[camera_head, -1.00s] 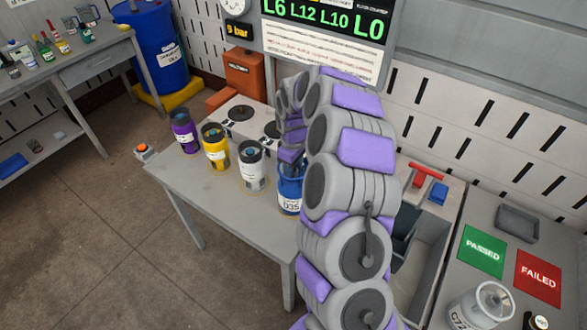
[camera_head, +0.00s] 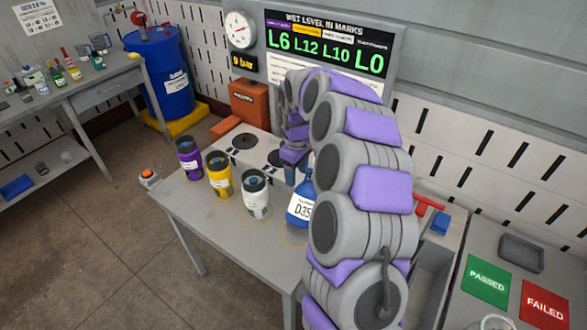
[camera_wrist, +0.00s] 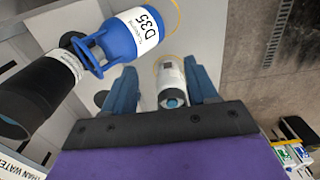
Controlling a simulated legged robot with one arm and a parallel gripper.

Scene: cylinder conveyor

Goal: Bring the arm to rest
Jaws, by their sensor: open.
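My arm stands bent over the right part of the table in the head view. Its end reaches behind the upper links, so my gripper is mostly hidden there. In the wrist view my gripper (camera_wrist: 164,86) is open, with a dark blue finger on each side and nothing held. A white cylinder (camera_wrist: 171,72) shows beyond the gap between the fingers; it also stands on the table in the head view (camera_head: 256,200). The blue cylinder marked D35 (camera_head: 299,209) stands close to my arm. In the wrist view it (camera_wrist: 136,35) lies left of the fingers.
Yellow (camera_head: 220,178) and purple (camera_head: 188,162) cylinders stand left on the grey table (camera_head: 225,236). A level display (camera_head: 325,50) is behind. Green PASSED (camera_head: 487,279) and red FAILED (camera_head: 543,306) plates lie right. The floor at left is clear.

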